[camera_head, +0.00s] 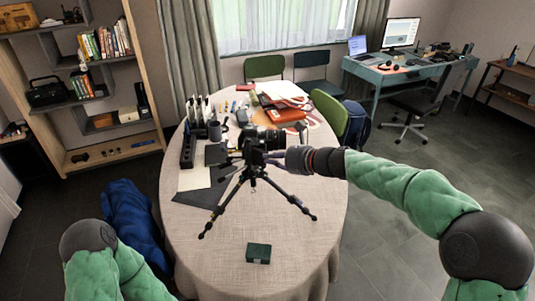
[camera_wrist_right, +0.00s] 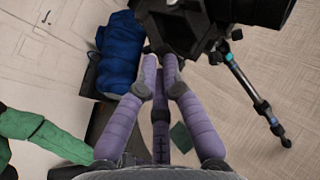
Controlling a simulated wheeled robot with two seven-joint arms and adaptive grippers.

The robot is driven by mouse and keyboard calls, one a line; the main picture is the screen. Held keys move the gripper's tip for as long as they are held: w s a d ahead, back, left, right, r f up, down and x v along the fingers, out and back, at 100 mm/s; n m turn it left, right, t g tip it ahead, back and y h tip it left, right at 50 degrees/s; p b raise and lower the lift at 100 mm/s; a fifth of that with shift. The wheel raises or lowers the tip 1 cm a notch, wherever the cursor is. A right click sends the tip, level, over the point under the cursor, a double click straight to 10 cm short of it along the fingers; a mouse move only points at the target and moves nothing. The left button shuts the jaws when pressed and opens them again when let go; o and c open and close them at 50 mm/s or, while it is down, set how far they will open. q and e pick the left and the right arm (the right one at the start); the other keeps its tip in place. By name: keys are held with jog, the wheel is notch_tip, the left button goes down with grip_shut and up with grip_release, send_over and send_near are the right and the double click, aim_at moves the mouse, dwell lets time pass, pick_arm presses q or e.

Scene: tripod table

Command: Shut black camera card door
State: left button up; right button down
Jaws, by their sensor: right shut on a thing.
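A black camera (camera_head: 257,142) stands on a black tripod (camera_head: 252,178) in the middle of the table. Its lens points to the right in the head view. My right gripper (camera_head: 277,157) reaches in from the right, beside the camera. In the right wrist view its purple fingertips (camera_wrist_right: 163,62) are close together at the edge of the dark camera body (camera_wrist_right: 180,25), shut on part of it. The card door cannot be told apart from the black body, so its angle is unclear. A tripod leg (camera_wrist_right: 250,88) runs down to the right there. My left gripper is out of view.
The oval table's cloth (camera_head: 212,262) is clear in front, apart from a dark green box (camera_head: 258,253). Books, papers and a red-brown case (camera_head: 279,114) crowd the back. A black rack (camera_head: 188,146) stands left of the tripod. A blue bag (camera_head: 132,222) is on the floor at left.

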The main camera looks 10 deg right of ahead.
jog(key=shift+w+d+n+g+y+p, duration=0.35)
jog(key=shift+w+n+g+y+p, duration=0.35)
jog(key=shift+n+g+p, duration=1.3)
jog(key=shift+w+d+n+g+y+p, duration=0.3)
jog(key=shift+w+n+g+y+p, duration=0.45)
jog(key=shift+p, duration=2.3)
jog(key=shift+w+d+n+g+y+p, duration=0.35)
jog(key=shift+w+n+g+p, duration=0.8)
jog(key=shift+p, duration=1.4)
jog(key=shift+s+g, duration=0.2)
jog(key=shift+g, duration=0.1)
jog(key=c, duration=1.5)
grip_release()
jog(key=shift+w, duration=0.1)
jog(key=v, duration=1.2)
